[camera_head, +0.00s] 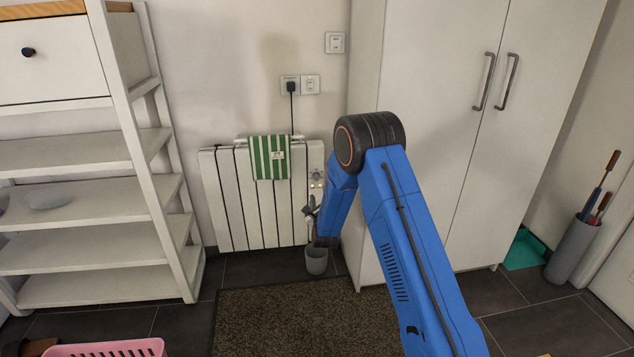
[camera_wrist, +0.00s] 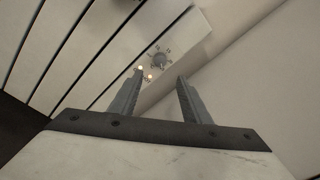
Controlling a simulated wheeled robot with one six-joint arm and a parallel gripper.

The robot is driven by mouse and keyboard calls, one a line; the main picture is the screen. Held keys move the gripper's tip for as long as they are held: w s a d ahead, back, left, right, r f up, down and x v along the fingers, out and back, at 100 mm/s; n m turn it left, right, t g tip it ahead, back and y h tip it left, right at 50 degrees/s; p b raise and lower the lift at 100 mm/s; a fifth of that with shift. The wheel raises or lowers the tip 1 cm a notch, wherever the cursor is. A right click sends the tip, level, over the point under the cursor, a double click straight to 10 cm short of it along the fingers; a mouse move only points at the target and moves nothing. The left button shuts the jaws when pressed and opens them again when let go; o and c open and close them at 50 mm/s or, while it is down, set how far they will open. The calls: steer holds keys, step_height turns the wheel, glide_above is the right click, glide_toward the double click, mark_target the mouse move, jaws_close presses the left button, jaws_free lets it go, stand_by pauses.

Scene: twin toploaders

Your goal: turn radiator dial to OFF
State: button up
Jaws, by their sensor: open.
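The white radiator (camera_head: 230,192) stands against the back wall, left of the wardrobe. My gripper (camera_wrist: 156,76) is open and empty, apart from the dial. In the head view my gripper (camera_head: 309,209) is at the radiator's right side, below the dial, partly hidden by my blue arm.
A green-striped towel (camera_head: 270,158) hangs over the radiator top. A plug and cord (camera_head: 291,88) run up to a wall socket. The white wardrobe (camera_head: 440,130) stands close on the right. Shelves (camera_head: 80,200) stand left.

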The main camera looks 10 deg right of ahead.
mark_target(317, 178)
steer(key=w, duration=0.8)
steer(key=w+d, duration=0.1)
steer(key=w, duration=0.3)
steer(key=shift+w, duration=0.3)
steer(key=c, duration=1)
steer(key=shift+c, duration=0.2)
